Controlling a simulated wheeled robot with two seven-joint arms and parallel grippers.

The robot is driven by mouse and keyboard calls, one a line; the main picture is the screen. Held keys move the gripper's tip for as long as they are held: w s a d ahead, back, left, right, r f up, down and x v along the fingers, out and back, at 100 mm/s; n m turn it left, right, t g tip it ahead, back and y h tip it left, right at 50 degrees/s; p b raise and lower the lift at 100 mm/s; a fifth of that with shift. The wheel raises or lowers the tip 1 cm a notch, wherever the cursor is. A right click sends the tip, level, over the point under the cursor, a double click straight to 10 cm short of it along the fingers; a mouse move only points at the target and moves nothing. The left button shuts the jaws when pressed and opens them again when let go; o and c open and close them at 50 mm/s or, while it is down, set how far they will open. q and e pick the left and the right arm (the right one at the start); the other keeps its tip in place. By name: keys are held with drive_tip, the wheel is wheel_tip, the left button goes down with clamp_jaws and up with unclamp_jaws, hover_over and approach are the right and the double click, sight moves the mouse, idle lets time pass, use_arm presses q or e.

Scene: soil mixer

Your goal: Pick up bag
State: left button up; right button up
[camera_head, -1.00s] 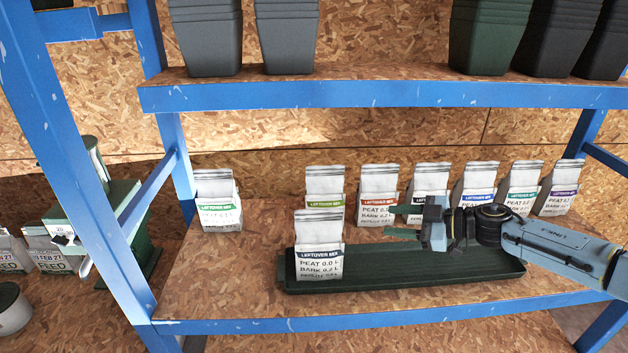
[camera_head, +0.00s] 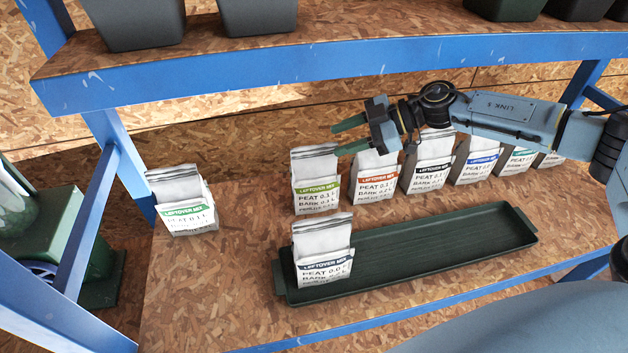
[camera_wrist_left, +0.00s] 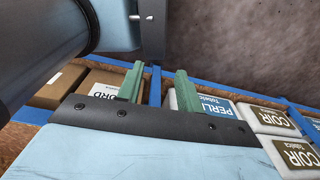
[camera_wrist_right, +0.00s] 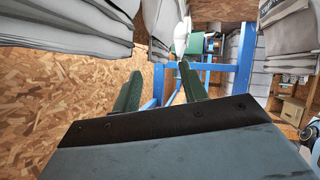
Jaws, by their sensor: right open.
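Several white-topped leftover mix bags stand on the wooden shelf. One with a dark-blue label (camera_head: 322,250) stands upright in the left end of the green tray (camera_head: 430,247). A green-label bag (camera_head: 182,200) stands alone at left. In the back row are a lime-label bag (camera_head: 315,180), a red-label bag (camera_head: 376,180) and others to the right. My right gripper (camera_head: 343,136) is open and empty, its fingers pointing left by the tops of the lime- and red-label bags. Its fingers also show in the right wrist view (camera_wrist_right: 158,75). My left gripper (camera_wrist_left: 157,75) is open and empty.
A blue-edged upper shelf (camera_head: 300,60) with dark pots runs above the bags. Blue posts (camera_head: 95,190) stand at left. The tray is bare right of its bag. The left wrist view shows coir bags (camera_wrist_left: 296,155) and a perlite bag (camera_wrist_left: 205,104).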

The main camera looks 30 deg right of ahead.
sight(322, 146)
drive_tip(key=shift+w+a+f, duration=0.1)
drive_tip(key=shift+w+a, duration=0.1)
drive_tip(key=shift+a, duration=0.05)
drive_tip(key=p+x, duration=0.1)
drive_tip(key=x, duration=0.3)
drive_tip(key=shift+a, duration=0.25)
drive_tip(key=shift+w+a+f, duration=0.15)
drive_tip(key=shift+c, duration=0.7)
use_arm(q)
drive_tip(key=shift+w+r, duration=0.6)
drive_tip(key=shift+w, duration=0.1)
use_arm(e)
clamp_jaws()
